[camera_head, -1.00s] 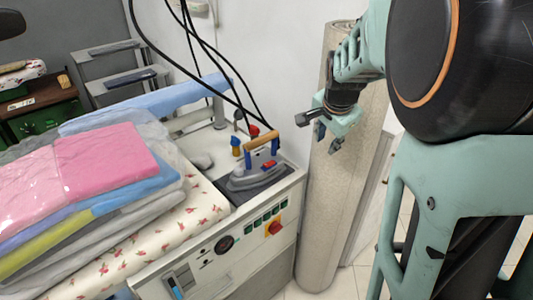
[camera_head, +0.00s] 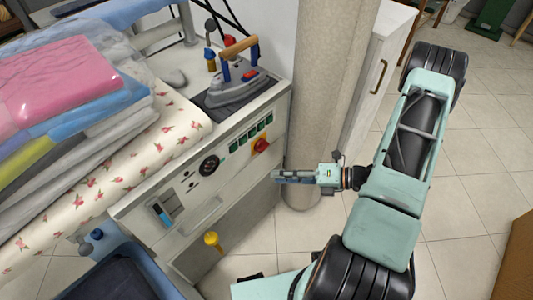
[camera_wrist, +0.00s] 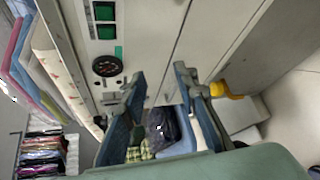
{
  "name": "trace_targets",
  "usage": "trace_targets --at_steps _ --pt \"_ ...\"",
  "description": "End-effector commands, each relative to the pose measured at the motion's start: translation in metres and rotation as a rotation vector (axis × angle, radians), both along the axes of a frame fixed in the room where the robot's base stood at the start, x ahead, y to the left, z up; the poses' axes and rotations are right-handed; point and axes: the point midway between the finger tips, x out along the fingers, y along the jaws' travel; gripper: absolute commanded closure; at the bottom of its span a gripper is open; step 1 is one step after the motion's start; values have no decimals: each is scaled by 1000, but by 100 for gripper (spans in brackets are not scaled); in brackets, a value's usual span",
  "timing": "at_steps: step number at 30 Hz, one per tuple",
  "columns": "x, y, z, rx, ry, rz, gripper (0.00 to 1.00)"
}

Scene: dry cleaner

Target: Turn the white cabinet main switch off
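The white cabinet (camera_head: 232,168) carries a red main switch knob (camera_head: 261,146) at the right end of its front panel, beside a row of green switches (camera_head: 250,132). A round black dial (camera_head: 209,165) is left of them; it also shows in the wrist view (camera_wrist: 107,65). My gripper (camera_head: 276,176) is just below and right of the red knob, apart from it, pointing left along the cabinet front. In the wrist view its two fingers (camera_wrist: 160,76) stand apart with nothing between them. The red knob does not show in the wrist view.
An iron (camera_head: 236,85) rests on the cabinet top beside folded bagged laundry (camera_head: 60,85). A beige column (camera_head: 318,90) stands close behind my gripper. A yellow funnel-shaped part (camera_head: 212,240) sticks out low on the cabinet. Tiled floor (camera_head: 470,170) is clear at right.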

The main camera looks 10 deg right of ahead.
Motion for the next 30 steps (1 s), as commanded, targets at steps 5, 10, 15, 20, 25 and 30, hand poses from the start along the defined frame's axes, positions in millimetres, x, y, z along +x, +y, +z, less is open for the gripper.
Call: trace_targets --at_steps 5,10,15,20,25,30 --pt "20 -26 -20 275 62 -355 72" --pt "30 -49 -26 404 76 -531 72" --pt "39 -49 -26 430 78 -566 72" --pt "59 -33 -26 428 78 -562 72" --pt "86 -13 -26 426 77 -560 72" --pt "107 2 -26 425 79 -560 72"
